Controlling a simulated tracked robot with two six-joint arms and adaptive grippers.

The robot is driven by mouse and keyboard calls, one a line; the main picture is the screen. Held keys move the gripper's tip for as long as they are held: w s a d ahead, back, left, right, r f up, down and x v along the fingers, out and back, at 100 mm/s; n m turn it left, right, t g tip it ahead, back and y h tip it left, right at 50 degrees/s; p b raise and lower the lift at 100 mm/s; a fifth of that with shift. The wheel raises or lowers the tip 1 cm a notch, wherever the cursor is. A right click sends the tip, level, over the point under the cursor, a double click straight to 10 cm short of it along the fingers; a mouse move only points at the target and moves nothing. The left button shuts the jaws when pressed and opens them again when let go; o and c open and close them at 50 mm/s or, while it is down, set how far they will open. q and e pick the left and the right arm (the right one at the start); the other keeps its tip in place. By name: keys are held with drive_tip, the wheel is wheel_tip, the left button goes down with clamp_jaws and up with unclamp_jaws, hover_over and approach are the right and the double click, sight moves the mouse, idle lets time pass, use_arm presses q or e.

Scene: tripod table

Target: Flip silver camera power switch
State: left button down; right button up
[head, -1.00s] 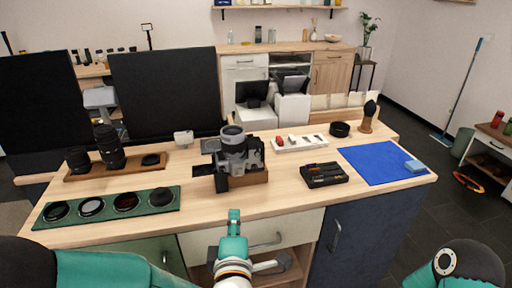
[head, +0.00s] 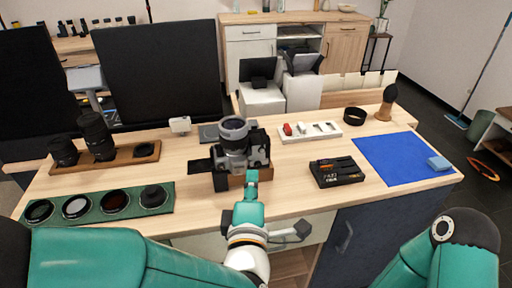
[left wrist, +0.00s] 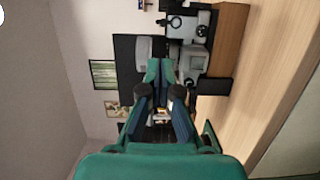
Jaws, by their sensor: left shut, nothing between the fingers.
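The power switch is too small to make out. My right arm shows at the lower right, but its gripper is outside the picture.
A black case (head: 337,172) and a blue mat (head: 398,159) lie right of the camera. A white tray (head: 310,133) is behind. A green mat (head: 97,204) with several lens filters and a wooden board (head: 120,158) with lenses are left. Bare tabletop lies in front.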

sight(255, 150)
use_arm(q)
drive_tip(key=w+p, duration=0.2)
drive_tip(key=w, duration=0.8)
